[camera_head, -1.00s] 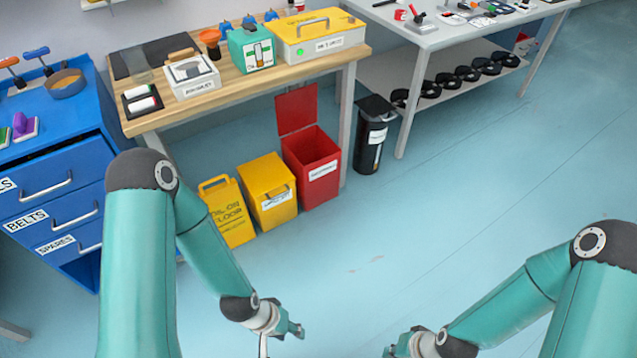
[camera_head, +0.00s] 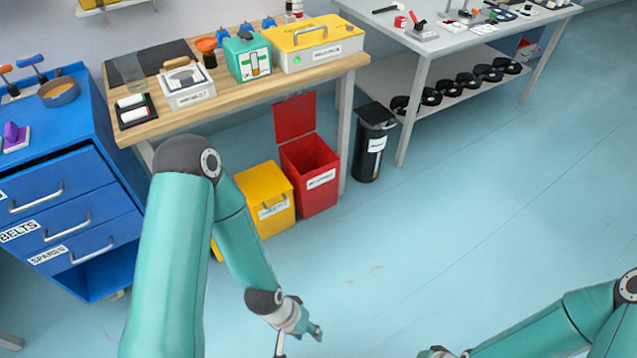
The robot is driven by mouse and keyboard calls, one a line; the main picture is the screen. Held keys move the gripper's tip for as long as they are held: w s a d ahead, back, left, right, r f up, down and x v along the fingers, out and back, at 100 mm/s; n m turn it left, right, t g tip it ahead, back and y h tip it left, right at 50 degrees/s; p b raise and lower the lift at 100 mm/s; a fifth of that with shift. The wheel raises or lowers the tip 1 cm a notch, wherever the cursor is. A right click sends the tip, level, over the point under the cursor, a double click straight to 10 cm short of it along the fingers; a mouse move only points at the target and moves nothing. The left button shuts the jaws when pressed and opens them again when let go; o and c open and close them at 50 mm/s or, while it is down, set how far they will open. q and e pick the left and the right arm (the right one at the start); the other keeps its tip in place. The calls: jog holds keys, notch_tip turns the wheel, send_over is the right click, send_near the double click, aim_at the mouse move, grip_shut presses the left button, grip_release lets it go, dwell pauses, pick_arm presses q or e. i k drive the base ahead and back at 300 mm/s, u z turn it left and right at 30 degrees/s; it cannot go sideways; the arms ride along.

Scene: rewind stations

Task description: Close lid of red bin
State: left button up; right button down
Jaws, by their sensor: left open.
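The red bin (camera_head: 318,192) stands on the floor under the front of the wooden workbench, with a white label on its front. Its red lid (camera_head: 295,117) stands upright at the back, so the bin is open. My left gripper (camera_head: 300,340) is low at the bottom of the view, in front of the bin and well apart from it. It is open and holds nothing that I can see. My right arm comes in at the bottom right; its gripper (camera_head: 436,354) is mostly cut off by the frame's lower edge.
A yellow bin (camera_head: 268,208) stands left of the red bin, partly behind my left arm. A black bin (camera_head: 371,150) stands to the right, near the grey table (camera_head: 440,42). Blue drawers (camera_head: 65,205) are at the left. The floor in front and to the right is clear.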

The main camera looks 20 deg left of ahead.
aim_at(293, 117)
jog(key=i, duration=0.85)
jog(key=u, duration=0.05)
